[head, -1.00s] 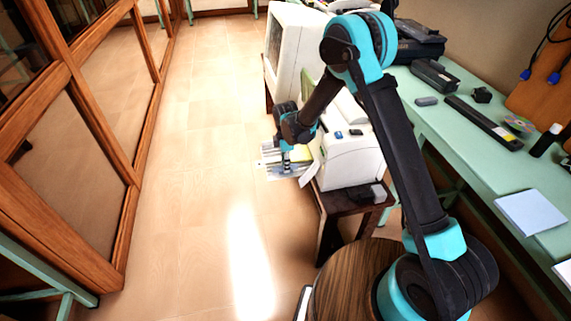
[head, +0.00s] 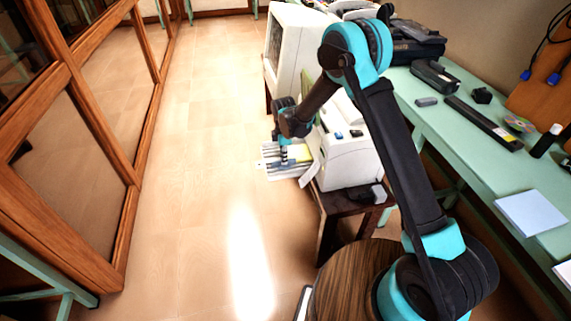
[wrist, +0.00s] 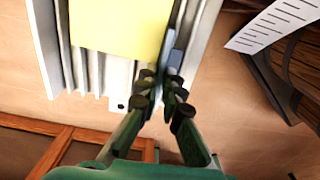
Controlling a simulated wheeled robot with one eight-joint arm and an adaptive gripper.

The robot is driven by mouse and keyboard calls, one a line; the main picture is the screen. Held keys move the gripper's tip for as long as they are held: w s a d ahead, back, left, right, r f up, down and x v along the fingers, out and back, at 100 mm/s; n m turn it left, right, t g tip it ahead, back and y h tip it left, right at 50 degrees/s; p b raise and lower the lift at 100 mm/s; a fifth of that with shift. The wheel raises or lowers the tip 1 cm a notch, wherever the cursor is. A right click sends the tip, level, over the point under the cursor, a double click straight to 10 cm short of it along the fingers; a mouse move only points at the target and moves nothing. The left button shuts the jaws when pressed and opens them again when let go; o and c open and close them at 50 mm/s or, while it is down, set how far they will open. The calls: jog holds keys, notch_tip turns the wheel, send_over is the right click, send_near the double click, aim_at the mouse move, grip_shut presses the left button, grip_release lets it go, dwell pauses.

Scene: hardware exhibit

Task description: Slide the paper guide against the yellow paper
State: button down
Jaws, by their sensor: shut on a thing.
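The yellow paper (wrist: 118,28) lies on the ribbed tray (wrist: 88,72) of the printer; a bit of it shows in the head view (head: 304,153). The paper guide (wrist: 176,50) is a small blue-grey upright piece at the paper's right edge in the wrist view. It looks very close to that edge; I cannot tell whether they touch. My gripper (wrist: 162,82) is shut on the guide, its fingers covering the guide's near end. In the head view my gripper (head: 284,158) is small and low over the tray.
The white printer (head: 347,150) stands on a dark wooden stand (head: 347,201), with a white monitor (head: 297,45) behind it. A green table (head: 440,120) with small items runs along the right. The tiled floor at left is open.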

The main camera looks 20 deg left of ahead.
jog(key=w, duration=0.1)
jog(key=w+a, duration=0.1)
jog(key=shift+w+a, duration=0.3)
jog(key=shift+w, duration=0.05)
jog(key=c, duration=1.7)
grip_release()
jog(key=shift+r, duration=0.15)
notch_tip(320, 180, up, 12)
jog(key=shift+f, duration=0.1)
